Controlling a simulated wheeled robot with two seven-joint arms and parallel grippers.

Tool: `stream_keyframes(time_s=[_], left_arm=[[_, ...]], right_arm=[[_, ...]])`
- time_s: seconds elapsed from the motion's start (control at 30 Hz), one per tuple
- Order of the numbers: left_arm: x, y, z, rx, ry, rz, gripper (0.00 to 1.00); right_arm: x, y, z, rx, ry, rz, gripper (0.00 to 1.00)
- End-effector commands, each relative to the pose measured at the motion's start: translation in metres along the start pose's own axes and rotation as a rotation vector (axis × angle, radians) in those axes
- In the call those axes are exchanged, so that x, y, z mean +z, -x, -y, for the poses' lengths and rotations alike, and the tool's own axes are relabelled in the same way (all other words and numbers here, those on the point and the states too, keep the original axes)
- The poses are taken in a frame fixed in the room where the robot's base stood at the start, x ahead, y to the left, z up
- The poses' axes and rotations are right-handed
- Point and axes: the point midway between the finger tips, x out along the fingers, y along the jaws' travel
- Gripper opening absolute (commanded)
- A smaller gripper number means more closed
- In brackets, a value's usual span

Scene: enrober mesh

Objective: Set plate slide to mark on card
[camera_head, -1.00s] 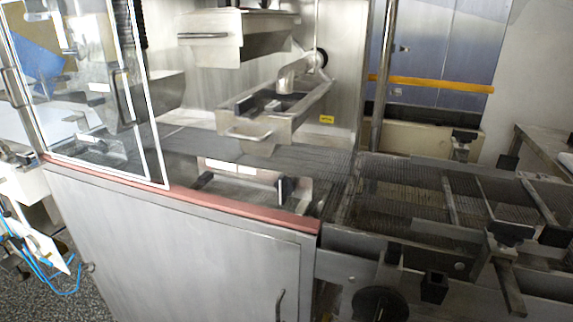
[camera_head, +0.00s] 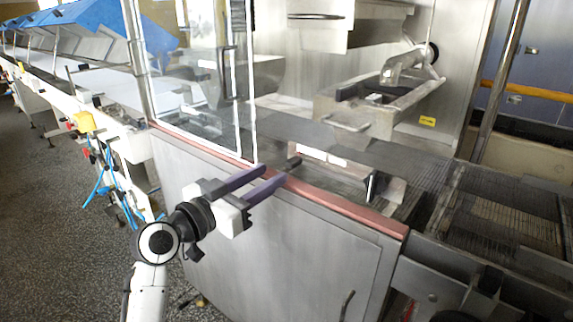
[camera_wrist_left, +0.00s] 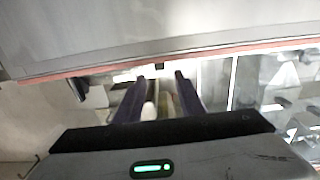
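A low metal plate (camera_head: 345,172) stands over the mesh belt inside the machine, with white card-like strips (camera_head: 320,156) along its top. A dark knob (camera_head: 292,162) is at its left end and a dark upright piece (camera_head: 370,186) near its right end. I cannot make out a mark or scale. My left gripper (camera_head: 274,173) is open outside the pink front rail, its purple fingers pointing at the knob, apparently short of it. In the left wrist view its fingers (camera_wrist_left: 160,80) are apart; a small pale rounded thing (camera_wrist_left: 148,110) shows between them, unclear. My right gripper is out of view.
The pink rail (camera_head: 345,208) edges the steel cabinet (camera_head: 290,240) below. A clear guard panel (camera_head: 195,90) stands left of the opening. A metal trough (camera_head: 350,118) hangs behind the plate, and mesh conveyor (camera_head: 515,225) extends right. Floor is clear at lower left.

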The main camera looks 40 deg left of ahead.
Motion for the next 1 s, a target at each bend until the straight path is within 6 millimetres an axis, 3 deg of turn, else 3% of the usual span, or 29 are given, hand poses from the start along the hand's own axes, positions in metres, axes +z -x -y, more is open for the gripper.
stream_keyframes(time_s=[0.1, 0.33, 0.5, 0.77, 1.0], left_arm=[[-0.002, -0.025, -0.001, 0.002, 0.005, -0.002, 0.36], [0.0, -0.059, 0.0, 0.0, 0.003, 0.001, 0.36], [0.001, -0.07, -0.001, 0.001, 0.001, 0.002, 0.36], [0.001, -0.071, 0.0, 0.0, 0.0, 0.003, 0.36], [0.001, -0.071, 0.0, 0.0, 0.0, 0.003, 0.0]], right_arm=[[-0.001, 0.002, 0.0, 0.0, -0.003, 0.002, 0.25], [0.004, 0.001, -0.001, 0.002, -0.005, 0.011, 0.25], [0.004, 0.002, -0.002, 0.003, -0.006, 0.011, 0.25], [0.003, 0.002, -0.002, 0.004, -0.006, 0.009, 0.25], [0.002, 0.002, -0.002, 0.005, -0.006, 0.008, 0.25]])
